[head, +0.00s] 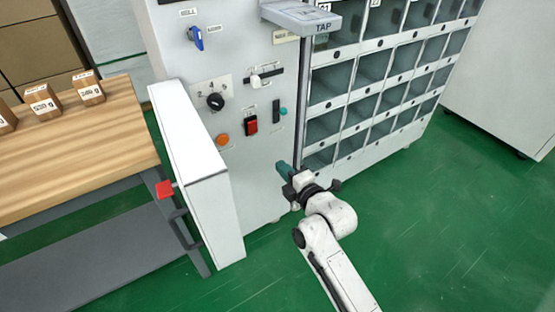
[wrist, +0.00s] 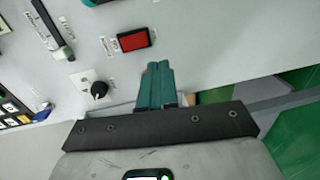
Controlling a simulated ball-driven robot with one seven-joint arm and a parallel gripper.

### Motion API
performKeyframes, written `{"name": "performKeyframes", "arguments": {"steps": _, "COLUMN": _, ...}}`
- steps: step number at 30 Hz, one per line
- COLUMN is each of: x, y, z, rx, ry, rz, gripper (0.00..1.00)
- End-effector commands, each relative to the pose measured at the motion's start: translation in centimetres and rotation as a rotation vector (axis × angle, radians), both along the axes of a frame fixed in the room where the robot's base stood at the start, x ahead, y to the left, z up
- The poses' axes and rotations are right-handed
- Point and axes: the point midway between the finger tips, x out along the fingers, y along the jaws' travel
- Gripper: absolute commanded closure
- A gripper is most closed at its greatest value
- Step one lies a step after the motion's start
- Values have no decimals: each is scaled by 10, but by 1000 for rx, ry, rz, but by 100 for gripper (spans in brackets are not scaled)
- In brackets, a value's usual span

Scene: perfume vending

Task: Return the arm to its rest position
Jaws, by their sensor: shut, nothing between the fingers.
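My gripper (head: 283,168) is in front of the lower part of the grey vending machine's control panel (head: 262,165), near the lower compartments, with my arm reaching up from the bottom right. Its teal fingers (wrist: 155,85) are together with nothing between them. In the wrist view they point towards the panel, below the red switch (wrist: 133,39). I cannot tell whether the fingertips touch the panel.
The panel carries a black knob (head: 216,101), a red switch (head: 251,124), an orange button (head: 222,140) and a blue lever (head: 197,38). A white door (head: 205,180) with a red knob (head: 165,188) juts out on the left. A wooden table (head: 80,145) holds small boxes. Green floor is clear on the right.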

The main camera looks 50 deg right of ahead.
Motion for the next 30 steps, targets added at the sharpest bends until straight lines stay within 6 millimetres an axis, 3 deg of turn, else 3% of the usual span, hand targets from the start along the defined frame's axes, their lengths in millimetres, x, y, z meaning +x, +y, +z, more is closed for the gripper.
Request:
{"name": "performKeyframes", "arguments": {"steps": 23, "x": -5, "y": 1, "z": -1, "rx": 2, "ry": 0, "rz": 0, "gripper": 100}}
{"name": "performKeyframes", "arguments": {"steps": 26, "x": -9, "y": 12, "z": -11, "rx": 84, "ry": 42, "rz": 15, "gripper": 100}}
{"name": "performKeyframes", "arguments": {"steps": 30, "x": -26, "y": 44, "z": -38, "rx": 336, "ry": 177, "rz": 20, "gripper": 100}}
